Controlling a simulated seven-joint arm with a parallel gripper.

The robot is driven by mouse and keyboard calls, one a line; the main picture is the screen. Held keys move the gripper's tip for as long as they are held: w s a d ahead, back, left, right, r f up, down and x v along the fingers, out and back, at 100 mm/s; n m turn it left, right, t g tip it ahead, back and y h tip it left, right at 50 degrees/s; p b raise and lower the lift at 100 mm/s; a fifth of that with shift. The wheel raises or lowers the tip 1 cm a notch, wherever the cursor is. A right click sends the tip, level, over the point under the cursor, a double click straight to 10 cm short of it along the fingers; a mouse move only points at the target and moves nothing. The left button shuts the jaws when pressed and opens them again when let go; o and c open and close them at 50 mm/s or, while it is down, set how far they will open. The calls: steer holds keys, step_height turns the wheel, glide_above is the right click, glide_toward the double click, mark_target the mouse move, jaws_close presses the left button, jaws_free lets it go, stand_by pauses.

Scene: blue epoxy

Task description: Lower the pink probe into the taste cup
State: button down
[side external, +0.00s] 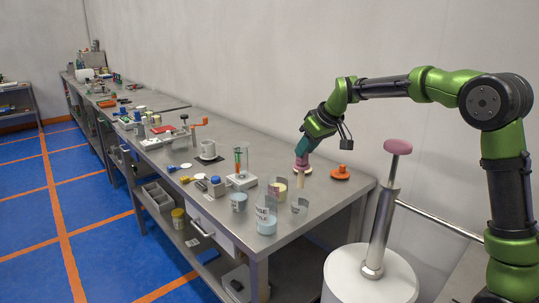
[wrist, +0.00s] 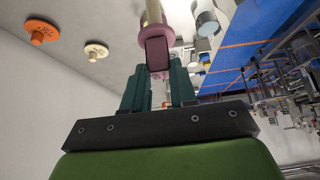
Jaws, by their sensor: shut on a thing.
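My gripper (side external: 302,152) is shut on the pink probe (side external: 302,160), whose tan shaft (side external: 301,181) points down over the near end of the bench. In the wrist view my gripper (wrist: 158,78) has its teal fingers on either side of the probe (wrist: 157,48); the shaft (wrist: 153,12) runs out of the top of the picture. The lettering is too small to tell which is the taste cup.
An orange disc stand (side external: 340,174) sits right of the probe; a cream disc (wrist: 95,50) lies beside it in the wrist view. The wall runs behind the bench.

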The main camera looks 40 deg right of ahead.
mark_target(306, 161)
steer(key=shift+f, duration=4.6)
stand_by(0.3)
steer(key=c, duration=0.8)
jaws_free()
steer(key=v, duration=1.2)
steer(key=s+a+m, duration=0.1)
steer(key=s+a, duration=0.3)
steer(key=s, duration=0.3)
steer(key=s+a+f+m+y, duration=0.1)
steer(key=s+a, duration=0.4)
steer(key=s, duration=0.2)
steer(key=s+a+f+m+y, duration=0.1)
steer(key=s+a+m, duration=0.1)
steer(key=s+a, duration=0.3)
steer(key=shift+s+f+t, duration=0.1)
steer(key=shift+s+t, duration=0.05)
steer(key=shift+s, duration=0.6)
steer(key=shift+s+f+t, duration=0.15)
steer(key=shift+s, duration=0.6)
